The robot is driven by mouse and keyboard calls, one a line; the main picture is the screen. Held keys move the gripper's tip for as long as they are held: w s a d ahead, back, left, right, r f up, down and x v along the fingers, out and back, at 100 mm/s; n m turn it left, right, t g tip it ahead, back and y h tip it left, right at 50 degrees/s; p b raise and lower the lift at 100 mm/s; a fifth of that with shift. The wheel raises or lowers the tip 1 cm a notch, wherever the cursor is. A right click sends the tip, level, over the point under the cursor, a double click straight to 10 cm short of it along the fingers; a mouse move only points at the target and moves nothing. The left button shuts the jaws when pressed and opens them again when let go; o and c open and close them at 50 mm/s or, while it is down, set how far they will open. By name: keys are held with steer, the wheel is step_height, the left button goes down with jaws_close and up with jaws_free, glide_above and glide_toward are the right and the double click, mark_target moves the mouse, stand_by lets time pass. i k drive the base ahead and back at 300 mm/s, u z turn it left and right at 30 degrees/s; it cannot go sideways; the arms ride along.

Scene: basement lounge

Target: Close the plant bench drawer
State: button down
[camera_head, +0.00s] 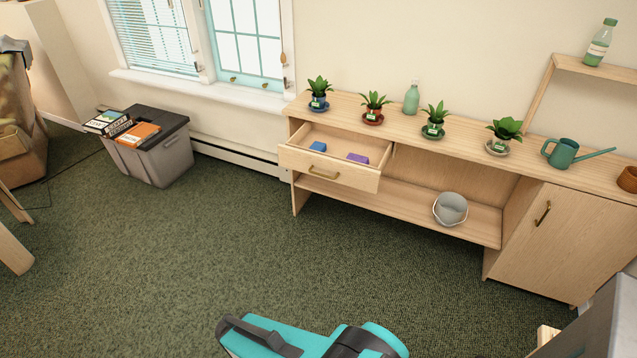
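Inside the drawer lie a blue item (318,146) and a purple item (358,158). A teal and black part of my arm (300,342) shows at the bottom edge, well apart from the drawer. My gripper's fingers do not show.
Potted plants, a green bottle (411,99) and a watering can (565,153) stand on the bench top. A grey storage bin (158,150) stands left. The carpet (190,260) before the drawer is clear.

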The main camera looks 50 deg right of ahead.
mark_target(332, 165)
steer(key=z, duration=0.15)
steer(key=i, duration=0.95)
steer(key=u, duration=0.05)
